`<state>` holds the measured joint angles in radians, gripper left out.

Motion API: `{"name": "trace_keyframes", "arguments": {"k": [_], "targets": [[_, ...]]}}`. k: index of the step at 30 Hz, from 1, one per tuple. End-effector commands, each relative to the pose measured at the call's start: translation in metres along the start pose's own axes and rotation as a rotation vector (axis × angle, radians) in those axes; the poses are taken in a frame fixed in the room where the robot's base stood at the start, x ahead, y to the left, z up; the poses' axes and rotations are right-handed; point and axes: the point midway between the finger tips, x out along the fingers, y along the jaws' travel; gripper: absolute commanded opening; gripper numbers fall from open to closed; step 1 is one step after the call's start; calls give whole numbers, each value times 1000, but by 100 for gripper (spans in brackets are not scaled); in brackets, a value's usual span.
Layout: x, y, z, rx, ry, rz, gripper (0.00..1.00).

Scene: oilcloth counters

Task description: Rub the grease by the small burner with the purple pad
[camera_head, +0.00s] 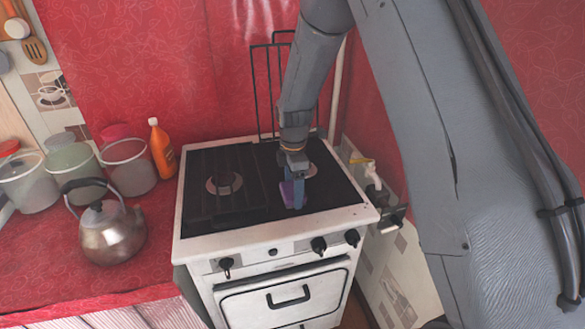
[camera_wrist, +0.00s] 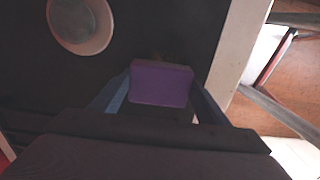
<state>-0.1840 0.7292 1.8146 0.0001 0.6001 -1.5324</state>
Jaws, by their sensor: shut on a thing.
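My gripper (camera_head: 294,200) is shut on the purple pad (camera_head: 287,194), low over the front right of the black stovetop. In the wrist view the pad (camera_wrist: 160,84) sits between the two bluish fingers. I cannot tell whether its underside touches the stovetop.
The white stove (camera_head: 270,245) has front knobs and a raised wire rack (camera_head: 268,85) at its back. The left burner (camera_head: 224,183) is clear. A kettle (camera_head: 111,235), an orange bottle (camera_head: 161,150) and jars (camera_head: 128,168) stand on the red counter at left.

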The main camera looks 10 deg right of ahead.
Motion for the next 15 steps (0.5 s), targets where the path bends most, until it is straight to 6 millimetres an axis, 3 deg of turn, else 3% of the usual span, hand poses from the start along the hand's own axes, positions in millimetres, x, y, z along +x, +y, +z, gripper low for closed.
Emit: {"name": "trace_keyframes", "arguments": {"k": [3, 15], "targets": [[-27, 1, 1, 1, 0, 7, 45], [-60, 0, 2, 2, 0, 4, 45]]}}
